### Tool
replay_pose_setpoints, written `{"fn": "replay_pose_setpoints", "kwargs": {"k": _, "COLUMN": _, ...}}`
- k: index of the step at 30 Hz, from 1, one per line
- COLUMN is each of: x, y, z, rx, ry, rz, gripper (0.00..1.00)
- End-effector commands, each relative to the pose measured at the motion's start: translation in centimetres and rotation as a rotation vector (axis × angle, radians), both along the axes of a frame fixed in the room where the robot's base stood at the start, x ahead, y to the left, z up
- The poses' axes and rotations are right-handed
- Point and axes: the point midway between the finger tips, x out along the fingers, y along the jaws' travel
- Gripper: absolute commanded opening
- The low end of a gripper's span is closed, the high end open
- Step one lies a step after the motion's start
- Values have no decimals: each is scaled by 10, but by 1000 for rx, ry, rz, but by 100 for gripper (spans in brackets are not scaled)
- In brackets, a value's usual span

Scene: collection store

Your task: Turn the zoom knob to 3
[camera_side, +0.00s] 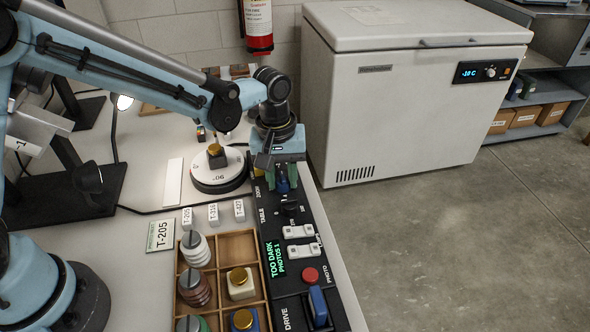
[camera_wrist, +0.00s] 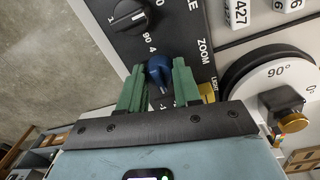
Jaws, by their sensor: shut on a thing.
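The blue zoom knob (camera_wrist: 159,70) sits on the black control panel (camera_wrist: 180,25) beside the printed word ZOOM. In the wrist view a 4 shows just past the knob and a 1 shows near my gripper's base. My gripper (camera_wrist: 159,72) has its two green fingers on either side of the knob, closed on it. In the side view my gripper (camera_side: 283,181) points down over the far end of the panel, with the knob partly hidden between the fingers. I cannot make out which number the knob points to.
A black knob (camera_wrist: 129,14) is beside the zoom knob. A round turntable (camera_side: 220,186) holding a dark block with a gold top stands close to my gripper. The panel also has white switches, a red button (camera_side: 310,275), a blue lever (camera_side: 318,305) and a display reading TOO DARK.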

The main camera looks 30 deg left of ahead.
Motion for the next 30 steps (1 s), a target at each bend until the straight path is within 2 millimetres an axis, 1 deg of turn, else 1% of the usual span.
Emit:
{"fn": "replay_pose_setpoints", "kwargs": {"k": 5, "x": 0, "y": 0, "z": 0, "rx": -1, "ry": 0, "rz": -49, "gripper": 2}}
{"fn": "replay_pose_setpoints", "kwargs": {"k": 11, "x": 0, "y": 0, "z": 0, "rx": 0, "ry": 0, "rz": -175, "gripper": 2}}
{"fn": "replay_pose_setpoints", "kwargs": {"k": 30, "x": 1, "y": 1, "z": 1, "rx": -2, "ry": 1, "rz": -773, "gripper": 2}}
